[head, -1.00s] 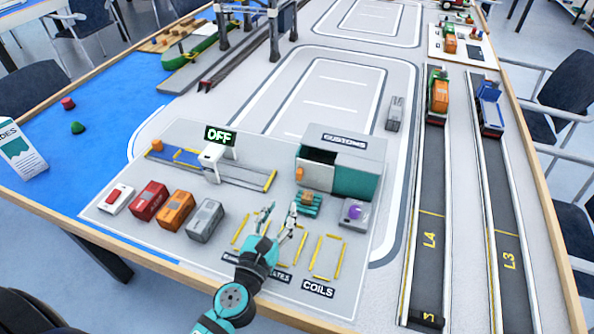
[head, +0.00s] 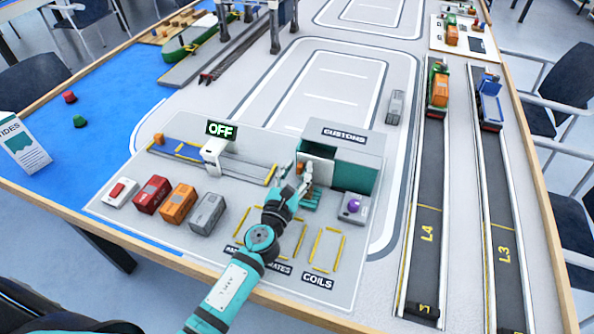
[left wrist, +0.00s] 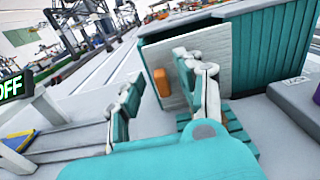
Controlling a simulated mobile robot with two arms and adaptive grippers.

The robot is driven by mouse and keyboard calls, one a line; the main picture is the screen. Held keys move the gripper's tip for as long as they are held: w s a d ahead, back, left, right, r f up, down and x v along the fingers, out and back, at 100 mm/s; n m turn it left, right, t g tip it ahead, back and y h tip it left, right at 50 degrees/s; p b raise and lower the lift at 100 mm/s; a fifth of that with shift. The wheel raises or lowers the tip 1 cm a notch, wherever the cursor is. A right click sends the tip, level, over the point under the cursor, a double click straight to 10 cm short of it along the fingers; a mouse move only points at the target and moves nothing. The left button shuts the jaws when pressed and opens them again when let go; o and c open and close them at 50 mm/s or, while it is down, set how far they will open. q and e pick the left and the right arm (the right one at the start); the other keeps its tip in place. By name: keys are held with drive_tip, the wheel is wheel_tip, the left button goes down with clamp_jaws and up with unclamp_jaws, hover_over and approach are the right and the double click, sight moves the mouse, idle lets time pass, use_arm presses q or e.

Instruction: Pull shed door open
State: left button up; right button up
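The customs shed (head: 357,172) is a grey and teal box with a dark opening at its top left. Its pale door panel (head: 320,171) carries an orange handle (left wrist: 161,82). In the left wrist view the door (left wrist: 174,66) stands upright ahead of the fingers. My left gripper (head: 296,180) is at the shed's front left, by the handle. In the left wrist view its fingers (left wrist: 163,92) are apart, with the handle showing between them. Contact with the handle cannot be told. The right finger covers part of the door. My right gripper is not in view.
A teal pallet (head: 312,203) lies under the gripper before the shed. A purple-button box (head: 353,206) stands to the right. A barrier with an OFF sign (head: 220,130) and several small containers (head: 178,204) are to the left. Yellow-marked bays lie in front.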

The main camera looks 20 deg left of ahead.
use_arm(q)
clamp_jaws()
drive_tip(key=shift+d, duration=0.1)
drive_tip(key=d+b, duration=0.1)
drive_tip(key=d, duration=0.8)
drive_tip(key=shift+s, duration=0.2)
drive_tip(key=shift+o, duration=0.4)
unclamp_jaws()
